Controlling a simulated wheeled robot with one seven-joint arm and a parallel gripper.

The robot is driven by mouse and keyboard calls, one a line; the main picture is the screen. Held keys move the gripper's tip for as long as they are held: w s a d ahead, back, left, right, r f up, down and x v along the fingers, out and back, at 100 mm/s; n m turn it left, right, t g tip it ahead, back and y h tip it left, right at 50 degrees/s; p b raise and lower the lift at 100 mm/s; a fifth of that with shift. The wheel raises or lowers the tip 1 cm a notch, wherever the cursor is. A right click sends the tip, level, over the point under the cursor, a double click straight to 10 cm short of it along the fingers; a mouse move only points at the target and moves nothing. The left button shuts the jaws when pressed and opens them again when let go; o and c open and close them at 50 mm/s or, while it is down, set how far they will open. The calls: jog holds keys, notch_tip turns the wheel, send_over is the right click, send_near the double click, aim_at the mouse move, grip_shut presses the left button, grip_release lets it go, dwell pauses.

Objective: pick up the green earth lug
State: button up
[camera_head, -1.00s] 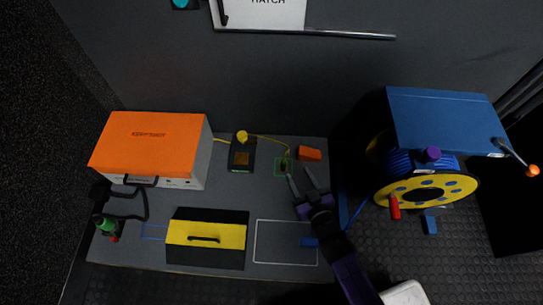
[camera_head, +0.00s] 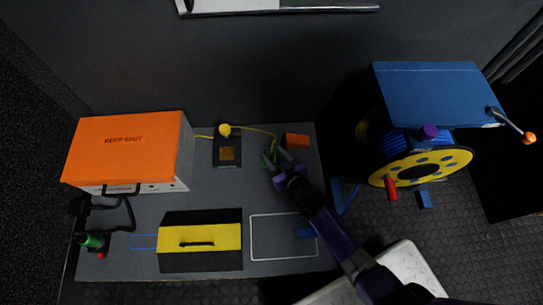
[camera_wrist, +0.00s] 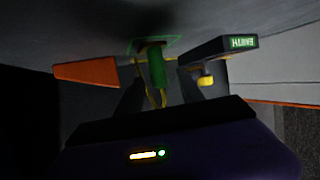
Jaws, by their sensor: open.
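The green earth lug (camera_wrist: 156,72) is a small green cylinder in the wrist view, with a yellow cable by its lower end. It shows between my two open fingers, at about their tips; I cannot tell whether either touches it. In the head view, the lug (camera_head: 269,157) is small and partly hidden by my gripper (camera_head: 279,162), which reaches to it from the lower right. A thin green outline (camera_wrist: 176,42) lies on the bench around the lug's far end. My gripper also shows in the wrist view (camera_wrist: 160,90), with nothing held.
An orange block (camera_head: 297,141) lies close to the right of my gripper. A black box with a yellow knob (camera_head: 224,130) is to the left, with the yellow cable. An orange case (camera_head: 125,148), a yellow-black toolbox (camera_head: 200,238) and a blue cable reel (camera_head: 420,165) stand around.

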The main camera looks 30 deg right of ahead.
aim_at(271, 151)
jog(key=shift+b+x, duration=0.4)
jog(key=shift+x, duration=0.75)
grip_shut()
jog(key=shift+r, duration=0.1)
notch_tip(271, 151, up, 20)
jog(key=p, duration=1.8)
